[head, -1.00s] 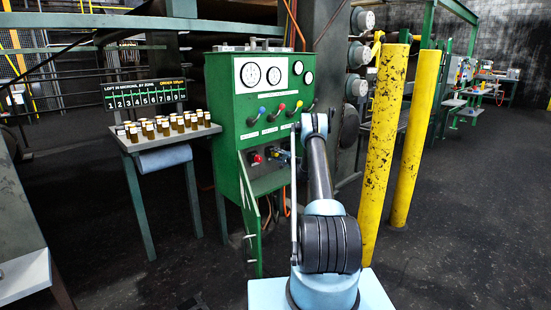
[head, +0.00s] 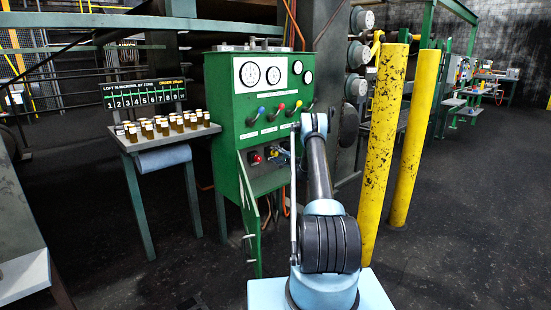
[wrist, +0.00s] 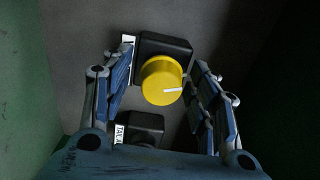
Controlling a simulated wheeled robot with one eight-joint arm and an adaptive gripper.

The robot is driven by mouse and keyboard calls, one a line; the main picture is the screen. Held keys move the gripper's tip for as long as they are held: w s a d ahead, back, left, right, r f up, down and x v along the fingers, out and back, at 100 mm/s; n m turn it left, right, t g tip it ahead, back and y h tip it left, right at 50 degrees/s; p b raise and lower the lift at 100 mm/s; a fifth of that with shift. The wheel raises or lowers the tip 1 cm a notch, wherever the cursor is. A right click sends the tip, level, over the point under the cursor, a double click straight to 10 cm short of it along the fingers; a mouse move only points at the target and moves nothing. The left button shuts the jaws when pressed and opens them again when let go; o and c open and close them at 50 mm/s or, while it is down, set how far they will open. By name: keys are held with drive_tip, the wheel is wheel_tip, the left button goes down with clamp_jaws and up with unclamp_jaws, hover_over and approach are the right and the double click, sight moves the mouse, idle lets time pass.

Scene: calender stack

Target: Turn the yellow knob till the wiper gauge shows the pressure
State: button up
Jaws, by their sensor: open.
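The yellow knob (wrist: 160,80) sits on a black square base in the wrist view, its white pointer line aimed right. My gripper (wrist: 164,72) is open, with one blue finger on each side of the knob and a visible gap to both. In the head view a small yellow spot that looks like the knob (head: 275,153) shows in the recess of the green console (head: 226,135); my arm hides most of the gripper there. White-faced gauges sit above, a large one (head: 250,74) among them; their needles and labels are too small to read, so I cannot tell which is the wiper gauge.
A red knob (head: 255,158) is left of the yellow one. A second black base (wrist: 140,128) with a white label lies below it in the wrist view. Levers with coloured grips (head: 281,107) are above the recess. Yellow posts (head: 387,150) stand right of my arm.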

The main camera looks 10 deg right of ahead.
drive_tip(key=v, duration=1.2)
drive_tip(key=s+d+m, duration=0.3)
drive_tip(key=s+m, duration=0.1)
drive_tip(key=m, duration=1.2)
drive_tip(key=x, duration=1.6)
drive_tip(key=shift+w+a+r, duration=0.1)
drive_tip(key=shift+w+r, duration=0.05)
drive_tip(key=shift+w, duration=0.15)
drive_tip(key=shift+c, duration=0.5)
drive_tip(key=c, duration=1)
